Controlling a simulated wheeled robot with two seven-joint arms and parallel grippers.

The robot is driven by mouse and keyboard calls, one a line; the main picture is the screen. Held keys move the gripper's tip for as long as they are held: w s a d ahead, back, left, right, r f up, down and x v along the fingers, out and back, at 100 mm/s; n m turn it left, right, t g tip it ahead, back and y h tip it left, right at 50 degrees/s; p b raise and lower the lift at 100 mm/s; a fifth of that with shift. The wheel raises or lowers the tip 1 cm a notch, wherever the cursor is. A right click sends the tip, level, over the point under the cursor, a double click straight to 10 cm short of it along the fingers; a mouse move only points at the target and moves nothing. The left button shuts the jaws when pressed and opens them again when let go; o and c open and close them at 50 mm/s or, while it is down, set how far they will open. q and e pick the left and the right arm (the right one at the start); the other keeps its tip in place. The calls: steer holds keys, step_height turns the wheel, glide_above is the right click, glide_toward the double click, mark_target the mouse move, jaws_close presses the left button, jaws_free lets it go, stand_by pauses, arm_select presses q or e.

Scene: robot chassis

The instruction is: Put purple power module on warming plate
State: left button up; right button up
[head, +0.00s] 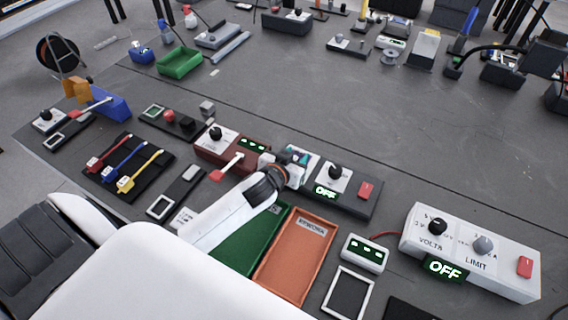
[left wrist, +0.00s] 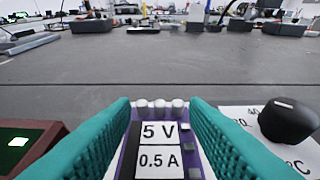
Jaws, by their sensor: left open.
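The purple power module (left wrist: 160,150), with "5 V" and "0.5 A" labels and pale terminals at its far end, stands between my left gripper's fingers in the left wrist view. My left gripper (head: 298,158) has teal fingers, open on either side of the module; they partly hide it. In the head view this is at the left end of a dark unit (head: 350,205) with a black knob, a red switch and an "OFF" display, seemingly the warming plate. Its °C knob panel (left wrist: 265,120) is right of the fingers. Contact beneath the module is hidden. My right gripper is not in view.
A dark red unit (head: 238,152) with a green display is close on the left. A green tray (head: 245,245) and an orange tray (head: 295,265) lie in front. A white volts/limit supply (head: 470,250) stands at right.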

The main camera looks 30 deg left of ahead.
arm_select(q)
steer(key=v, duration=0.9)
steer(key=shift+s+r, duration=0.15)
steer(key=shift+s, duration=0.15)
